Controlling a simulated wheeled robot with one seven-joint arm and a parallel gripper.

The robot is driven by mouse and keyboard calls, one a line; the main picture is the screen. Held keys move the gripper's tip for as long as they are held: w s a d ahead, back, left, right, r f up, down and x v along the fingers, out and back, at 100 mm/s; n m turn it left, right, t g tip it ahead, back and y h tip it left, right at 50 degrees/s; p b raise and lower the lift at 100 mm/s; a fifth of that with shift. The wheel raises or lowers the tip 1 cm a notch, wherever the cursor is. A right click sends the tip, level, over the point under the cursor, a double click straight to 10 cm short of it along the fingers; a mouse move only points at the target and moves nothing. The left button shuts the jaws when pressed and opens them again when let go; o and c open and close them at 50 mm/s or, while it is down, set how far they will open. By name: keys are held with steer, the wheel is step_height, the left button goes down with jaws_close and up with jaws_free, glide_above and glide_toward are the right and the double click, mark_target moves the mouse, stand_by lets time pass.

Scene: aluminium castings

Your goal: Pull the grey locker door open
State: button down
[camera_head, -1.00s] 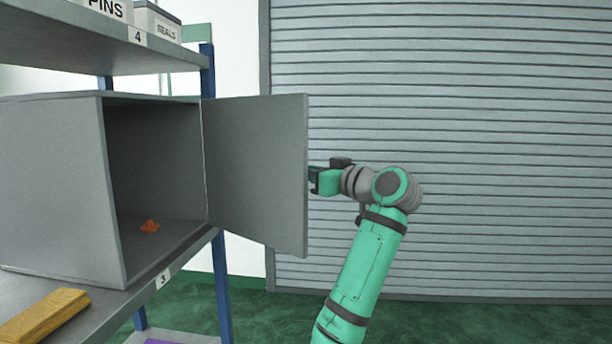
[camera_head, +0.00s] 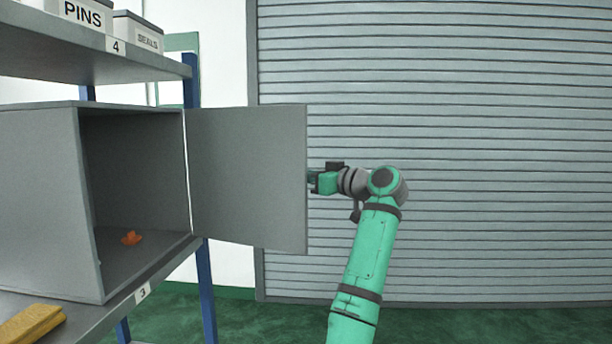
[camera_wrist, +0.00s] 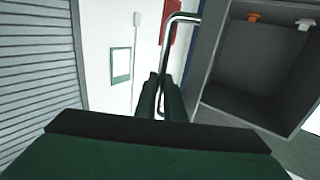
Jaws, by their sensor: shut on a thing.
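The grey locker (camera_head: 40,190) stands on a shelf at the left of the head view, its front open. Its door (camera_head: 245,175) is swung wide out to the right, showing its broad face. My gripper (camera_head: 313,181) is at the door's far edge, its fingertips partly hidden behind it. In the wrist view, a bent chrome handle (camera_wrist: 163,45) runs down between the two dark fingers of my gripper (camera_wrist: 160,85), which is shut on it. The handle is hidden behind the door in the head view.
An orange object (camera_head: 131,238) lies inside the locker; the wrist view also shows a white one (camera_wrist: 304,24). PINS (camera_head: 85,14) and SEALS (camera_head: 140,32) bins stand above. A slatted shutter (camera_head: 450,120) is behind my arm.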

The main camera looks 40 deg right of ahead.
steer(key=shift+w+d+r+m+h, duration=0.2)
steer(key=shift+w+d+m+h, duration=0.2)
steer(key=shift+w+d+h, duration=0.2)
steer(key=c, duration=2.1)
jaws_free()
steer(key=shift+f, duration=0.1)
steer(key=shift+s, duration=0.15)
steer(key=shift+n+y, duration=0.3)
steer(key=shift+y, duration=0.1)
steer(key=s, duration=1.2)
steer(key=shift+d, duration=0.15)
steer(key=shift+f, duration=0.1)
